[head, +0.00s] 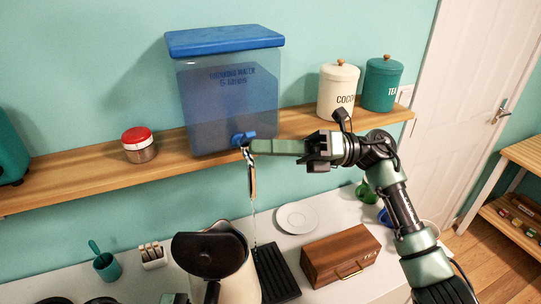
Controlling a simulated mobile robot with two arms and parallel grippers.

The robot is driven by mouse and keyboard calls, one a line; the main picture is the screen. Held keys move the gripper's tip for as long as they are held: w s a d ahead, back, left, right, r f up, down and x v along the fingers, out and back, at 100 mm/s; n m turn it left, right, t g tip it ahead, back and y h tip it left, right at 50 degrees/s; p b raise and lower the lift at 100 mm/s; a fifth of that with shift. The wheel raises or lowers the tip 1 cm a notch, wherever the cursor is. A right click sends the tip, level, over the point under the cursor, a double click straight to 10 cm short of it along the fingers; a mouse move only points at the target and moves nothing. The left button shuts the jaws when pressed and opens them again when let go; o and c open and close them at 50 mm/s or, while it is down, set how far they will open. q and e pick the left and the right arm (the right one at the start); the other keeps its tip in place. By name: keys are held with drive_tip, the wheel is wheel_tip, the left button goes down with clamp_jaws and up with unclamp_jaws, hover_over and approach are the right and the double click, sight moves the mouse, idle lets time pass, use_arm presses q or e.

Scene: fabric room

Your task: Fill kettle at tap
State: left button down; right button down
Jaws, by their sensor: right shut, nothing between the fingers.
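A clear-sided blue water dispenser (228,100) with a blue lid stands on the wooden shelf. Its blue tap (242,138) is at the bottom front, and a slim metallic piece (252,178) hangs below it. A thin stream of water (253,222) falls from there. The cream kettle (238,283) with a dark lid (210,250) stands below on the counter, cut by the bottom edge. The stream reaches down near its right rim; I cannot tell whether it enters. My right gripper (252,147) is shut and empty, fingertips at the tap. My left gripper is not visible.
A black ridged tray (274,274), a wooden box (341,254) and a white saucer (297,218) lie right of the kettle. A teal cup (107,266) is on the left. The shelf also bears a red-lidded jar (139,147), a cocoa canister (337,91) and a tea canister (381,84).

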drive_tip(key=shift+s, duration=0.1)
drive_tip(key=shift+r+m, duration=0.3)
drive_tip(key=shift+m, duration=0.2)
drive_tip(key=m, duration=0.1)
drive_tip(key=r+m, duration=0.1)
drive_tip(key=m, duration=0.1)
drive_tip(key=w+m+t, duration=0.1)
drive_tip(key=shift+a+r+h, duration=0.1)
drive_tip(key=shift+r+h, duration=0.25)
drive_tip(key=shift+h, duration=0.05)
drive_tip(key=m, duration=0.1)
drive_tip(key=w+m, duration=0.1)
drive_tip(key=r+m, duration=0.1)
drive_tip(key=m, duration=0.1)
drive_tip(key=shift+w+a+r+t+h, duration=0.1)
drive_tip(key=shift+w+a+t+h, duration=0.2)
drive_tip(key=shift+h, duration=0.1)
drive_tip(key=shift+w+r, duration=0.1)
drive_tip(key=shift+r, duration=0.05)
